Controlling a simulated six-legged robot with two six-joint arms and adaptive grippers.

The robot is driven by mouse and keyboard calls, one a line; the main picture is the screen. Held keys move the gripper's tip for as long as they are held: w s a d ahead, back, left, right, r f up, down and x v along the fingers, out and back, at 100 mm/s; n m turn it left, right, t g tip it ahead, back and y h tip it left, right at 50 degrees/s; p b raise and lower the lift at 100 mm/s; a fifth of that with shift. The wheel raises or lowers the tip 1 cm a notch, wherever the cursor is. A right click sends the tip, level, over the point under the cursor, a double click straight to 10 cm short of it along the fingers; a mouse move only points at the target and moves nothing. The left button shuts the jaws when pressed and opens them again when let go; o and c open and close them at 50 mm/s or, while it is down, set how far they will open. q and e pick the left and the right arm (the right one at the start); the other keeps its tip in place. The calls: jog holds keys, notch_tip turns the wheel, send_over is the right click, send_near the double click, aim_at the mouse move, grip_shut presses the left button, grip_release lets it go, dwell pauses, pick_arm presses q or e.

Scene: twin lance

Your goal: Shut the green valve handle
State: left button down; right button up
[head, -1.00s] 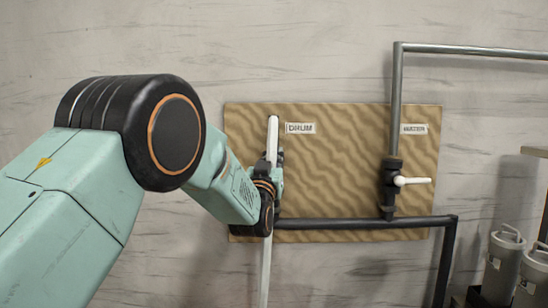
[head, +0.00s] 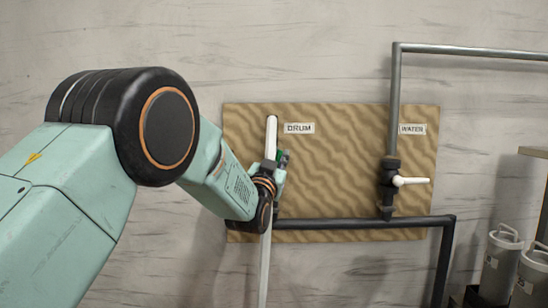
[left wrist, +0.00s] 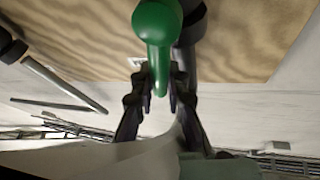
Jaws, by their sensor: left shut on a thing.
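The green valve handle (left wrist: 156,35) fills the upper middle of the left wrist view, with a rounded head and a narrower grip. My left gripper (left wrist: 159,82) is shut on that grip, one finger on each side. In the head view a small piece of the green handle (head: 280,155) shows just above my left gripper (head: 280,172), under the DRUM label (head: 299,128). The gripper and forearm hide the rest of the handle and its valve. My right gripper is in neither view.
A white upright pipe (head: 265,265) runs beside my left gripper. To the right, on the brown board (head: 335,180), is a black valve with a white sideways handle (head: 411,181) under the WATER label (head: 412,129). Grey cylinders (head: 497,262) stand at lower right.

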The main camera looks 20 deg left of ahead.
pick_arm(q)
jog(key=w+d+f+m+g+h+b, duration=0.1)
jog(key=d+f+m+g, duration=0.3)
jog(key=m, duration=1.1)
jog(key=shift+w+d+f+g+h, duration=0.2)
jog(key=shift+d+f+g+h, duration=0.15)
jog(key=shift+f+g, duration=0.7)
jog(key=shift+f+m, duration=0.15)
jog(key=shift+m, duration=0.15)
jog(key=c, duration=1.3)
grip_release()
jog(key=shift+s, duration=0.1)
jog(key=v, duration=1.2)
jog(key=shift+d, duration=0.15)
